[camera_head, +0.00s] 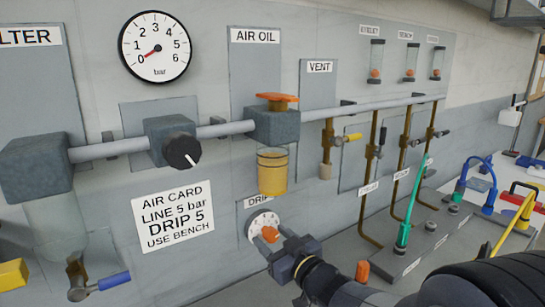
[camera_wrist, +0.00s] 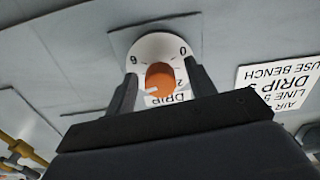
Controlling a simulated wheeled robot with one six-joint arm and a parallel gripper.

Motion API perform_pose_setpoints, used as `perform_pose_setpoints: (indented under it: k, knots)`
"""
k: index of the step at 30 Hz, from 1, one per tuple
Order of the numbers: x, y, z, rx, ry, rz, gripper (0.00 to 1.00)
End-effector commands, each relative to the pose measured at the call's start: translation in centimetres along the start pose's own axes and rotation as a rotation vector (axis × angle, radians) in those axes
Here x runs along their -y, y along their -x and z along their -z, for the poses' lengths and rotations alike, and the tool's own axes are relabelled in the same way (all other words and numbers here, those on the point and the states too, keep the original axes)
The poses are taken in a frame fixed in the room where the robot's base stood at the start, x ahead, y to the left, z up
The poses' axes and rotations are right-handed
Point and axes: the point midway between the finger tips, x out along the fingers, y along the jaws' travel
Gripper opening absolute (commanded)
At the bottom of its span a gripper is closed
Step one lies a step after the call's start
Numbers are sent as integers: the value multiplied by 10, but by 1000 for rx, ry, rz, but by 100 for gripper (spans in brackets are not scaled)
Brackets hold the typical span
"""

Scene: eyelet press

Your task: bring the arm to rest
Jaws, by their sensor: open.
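My gripper (camera_head: 278,243) is at the drip dial low on the wall panel, at the end of my arm. In the wrist view my gripper (camera_wrist: 160,78) has its two dark fingers spread, one on each side of the orange drip knob (camera_wrist: 160,82). A gap shows between the knob and each finger. The knob also shows in the head view (camera_head: 270,234), just in front of the gripper. A white dial plate (camera_wrist: 161,47) with numbers lies behind the knob, and the knob's pale pointer aims to the left in the wrist view.
A yellow oil bowl (camera_head: 272,172) hangs just above the dial under the air pipe (camera_head: 110,147). A white air card (camera_head: 172,219) is to the left. Copper pipes (camera_head: 370,170) and a bench with a green hose (camera_head: 411,205) stand to the right. The pressure gauge (camera_head: 155,46) reads near 0.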

Motion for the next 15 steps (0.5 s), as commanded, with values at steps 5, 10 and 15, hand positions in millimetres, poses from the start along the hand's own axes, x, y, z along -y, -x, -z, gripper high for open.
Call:
perform_pose_setpoints:
  k: [5,10,15]
  knots:
    - [-1,1,3,-1,-51,-2,52]
    - [-1,1,2,-2,-64,-1,52]
    - [0,1,1,-2,-64,-1,52]
